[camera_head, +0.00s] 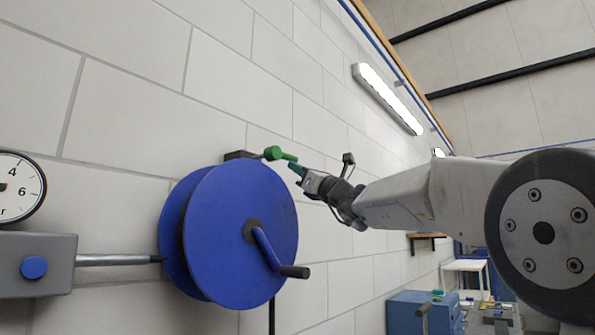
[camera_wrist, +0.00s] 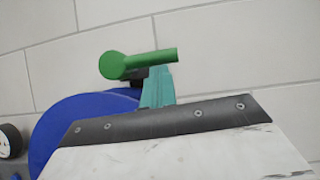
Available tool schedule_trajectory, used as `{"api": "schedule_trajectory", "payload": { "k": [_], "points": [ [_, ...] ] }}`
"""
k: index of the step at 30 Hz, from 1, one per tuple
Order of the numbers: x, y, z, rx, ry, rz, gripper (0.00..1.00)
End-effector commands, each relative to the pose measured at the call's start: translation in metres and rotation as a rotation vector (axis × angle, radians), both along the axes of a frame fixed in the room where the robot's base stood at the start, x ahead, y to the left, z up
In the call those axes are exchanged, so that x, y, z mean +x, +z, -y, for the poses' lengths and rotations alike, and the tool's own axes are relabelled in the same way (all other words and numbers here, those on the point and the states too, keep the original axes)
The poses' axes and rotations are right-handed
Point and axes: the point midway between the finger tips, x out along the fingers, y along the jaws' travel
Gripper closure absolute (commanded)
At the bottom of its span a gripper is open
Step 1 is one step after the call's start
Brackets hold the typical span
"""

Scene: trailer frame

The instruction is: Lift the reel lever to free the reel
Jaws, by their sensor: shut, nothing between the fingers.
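The green reel lever (camera_head: 274,153) sits on a dark mount at the top of the blue reel (camera_head: 228,243), by the wall. Its short handle points right and tilts slightly down in the head view. It also shows in the wrist view (camera_wrist: 138,63), with the handle pointing right and slightly up. My gripper (camera_head: 296,168) is shut and empty, with its teal fingers just below the handle's free end. In the wrist view the fingers (camera_wrist: 158,85) reach up to the underside of the handle. I cannot tell whether they touch it.
The reel has a crank with a black grip (camera_head: 294,271) below my gripper. A grey box with a blue button (camera_head: 34,267) and a dial gauge (camera_head: 15,190) are at the left. A blue cabinet (camera_head: 410,314) stands at the lower right. The space right of the reel is open.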

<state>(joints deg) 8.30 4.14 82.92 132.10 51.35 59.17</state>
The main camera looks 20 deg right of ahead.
Motion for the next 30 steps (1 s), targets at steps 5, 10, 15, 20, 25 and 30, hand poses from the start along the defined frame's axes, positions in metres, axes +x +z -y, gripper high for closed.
{"api": "schedule_trajectory", "payload": {
  "k": [5,10,15,20,25,30],
  "points": [
    [0.0,0.002,0.001,-0.021,-0.001,0.014,1.0],
    [0.001,0.005,0.003,-0.058,-0.001,0.039,1.0],
    [0.003,0.01,0.005,-0.131,-0.001,0.088,1.0],
    [0.004,0.02,0.007,-0.245,-0.002,0.165,1.0],
    [0.005,0.031,0.008,-0.38,-0.002,0.255,1.0],
    [0.004,0.042,0.007,-0.516,-0.001,0.346,1.0]
  ]
}}
